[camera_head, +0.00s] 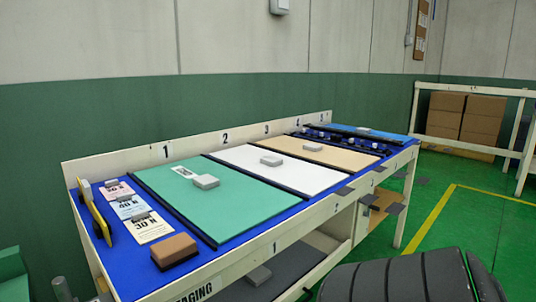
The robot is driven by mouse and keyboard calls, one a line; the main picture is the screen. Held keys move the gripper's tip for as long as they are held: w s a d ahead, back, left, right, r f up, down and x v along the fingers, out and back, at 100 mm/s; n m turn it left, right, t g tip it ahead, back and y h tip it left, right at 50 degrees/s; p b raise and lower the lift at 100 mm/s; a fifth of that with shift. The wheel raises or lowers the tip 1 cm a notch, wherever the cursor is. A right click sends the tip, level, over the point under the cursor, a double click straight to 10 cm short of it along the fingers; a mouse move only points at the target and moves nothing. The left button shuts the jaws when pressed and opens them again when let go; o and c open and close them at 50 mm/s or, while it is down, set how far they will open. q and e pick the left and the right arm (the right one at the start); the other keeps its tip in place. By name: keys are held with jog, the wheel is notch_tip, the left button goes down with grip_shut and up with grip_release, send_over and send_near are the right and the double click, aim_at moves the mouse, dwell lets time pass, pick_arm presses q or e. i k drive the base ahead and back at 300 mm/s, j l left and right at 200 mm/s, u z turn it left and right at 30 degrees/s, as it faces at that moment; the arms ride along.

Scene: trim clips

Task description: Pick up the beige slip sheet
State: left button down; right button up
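The beige slip sheet (340,155) lies flat in the bay marked 3 on the blue-topped bench, toward its far half. A small grey block (313,146) rests on top of it. A white sheet (240,157) lies on its near side, and a dark section with several small pale parts (343,138) lies on its far side. Neither of my grippers is in view.
On the bench (92,238) are a green sheet (215,215) with a grey block (206,181), several printed cards (131,206), a brown block (174,250) and a yellow-edged tool (97,212). A blue sheet (375,132) lies at the far end. Grey tabs stick out along the front edge.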

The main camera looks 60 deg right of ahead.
aim_at(354, 162)
jog(key=z, duration=2.35)
jog(key=i+l+z, duration=0.6)
jog(key=i+z, duration=0.15)
jog(key=i, duration=0.15)
jog(key=i+l+z, duration=0.1)
jog(key=i+z, duration=0.3)
jog(key=i+l+u, duration=0.2)
jog(key=i, duration=0.3)
jog(key=i+u, duration=0.2)
jog(key=i, duration=0.35)
jog(key=i+l+u, duration=0.2)
jog(key=i, duration=0.25)
jog(key=i+l+u, duration=0.2)
jog(key=u, duration=0.25)
jog(key=i+l+u, duration=0.2)
jog(key=u, duration=0.25)
jog(key=i+l+u, duration=0.15)
jog(key=l+u, duration=0.25)
